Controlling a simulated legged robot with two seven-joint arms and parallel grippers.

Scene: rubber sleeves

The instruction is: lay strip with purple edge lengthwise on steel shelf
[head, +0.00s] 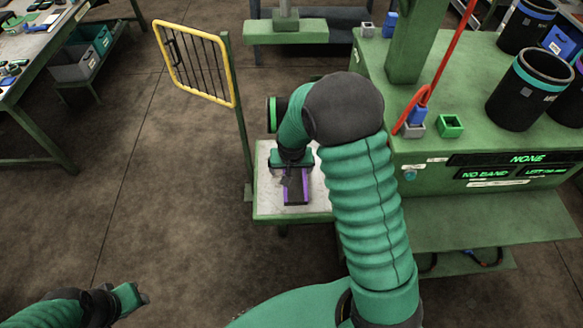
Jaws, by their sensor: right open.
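The strip with purple edge (297,195) lies flat on the steel shelf (265,194), a pale metal plate with a green rim. Its dark middle shows between purple sides, and its length runs toward me. My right gripper (293,174) is open and points down over the strip's far end, which it hides. I cannot tell whether the fingers touch the strip. My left gripper (133,297) is low at the left, far from the shelf and empty; its jaw opening is not clear.
A green machine (470,135) with dark bins and lit displays stands right of the shelf. A yellow barred gate (197,65) on a green post stands at the shelf's left. A green workbench (30,50) is at far left. The floor between is clear.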

